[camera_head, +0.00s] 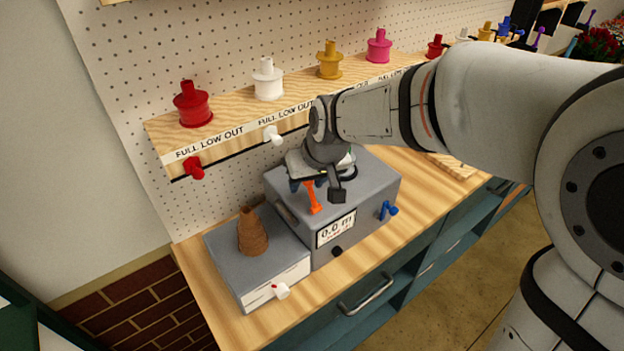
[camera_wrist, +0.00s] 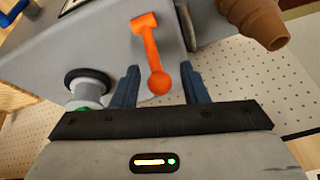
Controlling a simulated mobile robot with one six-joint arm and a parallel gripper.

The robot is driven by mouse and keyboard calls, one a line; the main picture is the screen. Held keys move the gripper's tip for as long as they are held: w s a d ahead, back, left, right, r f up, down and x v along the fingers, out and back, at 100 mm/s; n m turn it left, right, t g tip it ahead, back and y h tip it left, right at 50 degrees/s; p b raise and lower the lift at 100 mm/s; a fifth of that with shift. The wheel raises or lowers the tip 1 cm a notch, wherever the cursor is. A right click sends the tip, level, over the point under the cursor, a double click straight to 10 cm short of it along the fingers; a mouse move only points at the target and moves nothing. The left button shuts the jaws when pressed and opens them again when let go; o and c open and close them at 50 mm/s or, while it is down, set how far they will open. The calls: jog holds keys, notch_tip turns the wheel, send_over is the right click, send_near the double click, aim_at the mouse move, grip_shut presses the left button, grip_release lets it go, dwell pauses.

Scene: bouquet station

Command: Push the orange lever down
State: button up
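The orange lever (camera_head: 313,197) is on the grey machine (camera_head: 360,200) and stands out from its near side, above the display reading 0.0 m. My gripper (camera_head: 312,184) is over the machine, close to the lever. In the wrist view the lever (camera_wrist: 151,58) has a round knob at its lower end and a wider block at its upper end. The two dark blue fingers of my gripper (camera_wrist: 160,84) are apart, with the knob end between them and gaps on both sides. Whether anything touches the lever is not clear.
A grey box (camera_head: 225,262) with a brown stacked cone (camera_head: 252,232) stands left of the machine. A blue knob (camera_head: 387,210) is on the machine's right. A wooden shelf (camera_head: 225,130) with coloured spools is behind.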

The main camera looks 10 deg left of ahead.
grip_shut()
